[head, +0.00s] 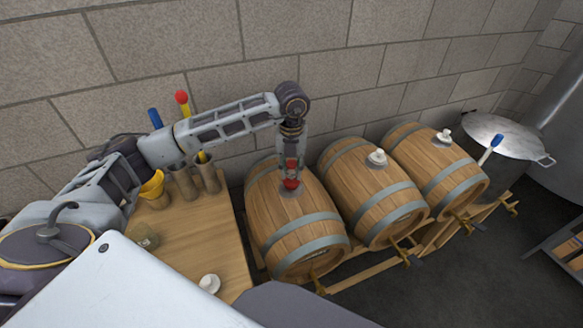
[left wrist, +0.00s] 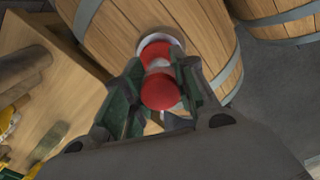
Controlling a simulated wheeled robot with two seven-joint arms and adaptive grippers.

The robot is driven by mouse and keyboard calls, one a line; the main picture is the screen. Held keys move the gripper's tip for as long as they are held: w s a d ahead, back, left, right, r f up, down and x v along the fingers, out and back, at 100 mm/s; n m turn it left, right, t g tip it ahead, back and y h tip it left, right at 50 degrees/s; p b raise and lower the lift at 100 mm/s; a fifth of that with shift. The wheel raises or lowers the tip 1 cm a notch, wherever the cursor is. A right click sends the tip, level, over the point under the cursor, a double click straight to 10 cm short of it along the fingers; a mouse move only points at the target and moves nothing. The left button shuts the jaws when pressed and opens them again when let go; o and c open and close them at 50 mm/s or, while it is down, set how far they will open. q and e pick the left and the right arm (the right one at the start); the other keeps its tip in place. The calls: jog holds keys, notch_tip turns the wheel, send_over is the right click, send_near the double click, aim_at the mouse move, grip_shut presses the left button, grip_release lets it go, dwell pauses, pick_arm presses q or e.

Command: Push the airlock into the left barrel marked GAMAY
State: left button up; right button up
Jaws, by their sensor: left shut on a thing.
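The left barrel (head: 297,235) lies on a rack beside the table; no GAMAY marking is readable from here. My left gripper (head: 291,168) points down over its top and is shut on the airlock (head: 291,183), which has red parts. In the left wrist view, the airlock (left wrist: 161,92) stands between the two green-lined fingers (left wrist: 160,72). Its red lower end meets the pale ring of the barrel's bung hole (left wrist: 150,42). The fingers hide part of it, and I cannot tell how deep it sits. My right gripper is not in view.
Two more barrels (head: 365,195) (head: 437,170) with white stoppers stand to the right. The wooden table (head: 205,240) holds upright tubes (head: 209,178), a yellow funnel (head: 152,187) and a white stopper (head: 209,284). A block wall closes the back.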

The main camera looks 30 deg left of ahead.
pick_arm(q)
jog(key=shift+f, duration=0.25)
dwell(0.7)
jog(key=shift+f+b, duration=0.35)
jog(key=shift+b, duration=0.1)
dwell(0.4)
jog(key=o, duration=1.1)
jog(key=shift+o, duration=0.3)
jog(key=o, duration=0.4)
jog(key=shift+r, duration=0.1)
